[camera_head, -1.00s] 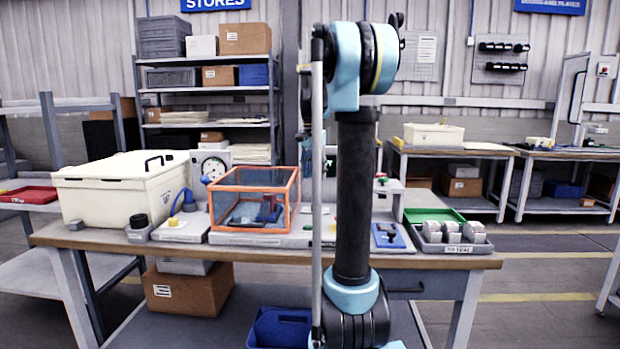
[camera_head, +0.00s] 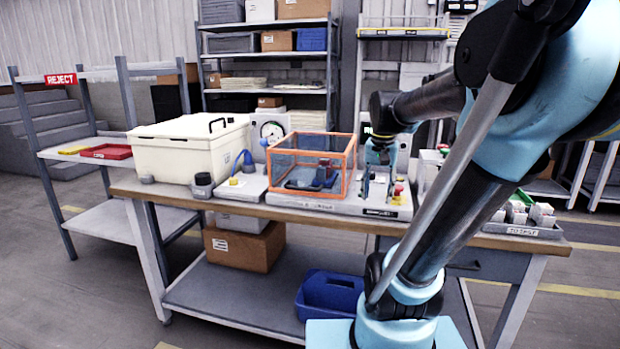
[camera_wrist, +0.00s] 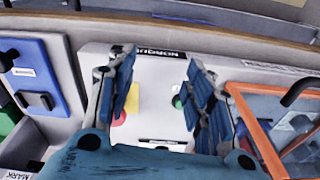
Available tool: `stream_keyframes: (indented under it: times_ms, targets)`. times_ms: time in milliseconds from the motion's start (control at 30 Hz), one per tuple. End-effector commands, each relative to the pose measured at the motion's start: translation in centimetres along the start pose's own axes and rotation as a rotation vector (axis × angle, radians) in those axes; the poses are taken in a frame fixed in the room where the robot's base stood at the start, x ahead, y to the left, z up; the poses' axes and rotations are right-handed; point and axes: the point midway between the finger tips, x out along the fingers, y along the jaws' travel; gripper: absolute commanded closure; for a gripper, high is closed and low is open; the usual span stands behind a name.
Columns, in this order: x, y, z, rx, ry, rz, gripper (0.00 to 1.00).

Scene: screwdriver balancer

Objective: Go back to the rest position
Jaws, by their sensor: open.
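In the wrist view my gripper (camera_wrist: 157,95) is open, its two blue ribbed fingers spread with nothing between them. Beyond the fingers is a pale machine base (camera_wrist: 150,60) with a green button (camera_wrist: 177,101) and a red button (camera_wrist: 119,118) beside a yellow patch. In the head view my gripper (camera_head: 376,180) hangs at the end of the arm above this base (camera_head: 385,208), just right of the orange-framed guard box (camera_head: 312,165). My arm covers the right part of the bench in the head view.
The workbench (camera_head: 290,212) carries a cream case (camera_head: 190,150) and a tray of grey parts (camera_head: 530,230). A blue bin (camera_head: 330,295) and a cardboard box (camera_head: 243,245) sit on the lower shelf. A rack with a red tray (camera_head: 105,152) stands left. Floor is clear in front.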

Motion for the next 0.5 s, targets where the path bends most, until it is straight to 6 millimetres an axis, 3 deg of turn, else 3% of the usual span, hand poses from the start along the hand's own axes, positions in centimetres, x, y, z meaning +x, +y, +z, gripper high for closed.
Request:
stream_keyframes:
  times_ms: [300,500]
  targets:
    - [6.1,2.4,7.8,-0.212,0.048,-0.02,0.53]
    - [10.1,3.6,11.4,-0.332,0.076,-0.027,0.53]
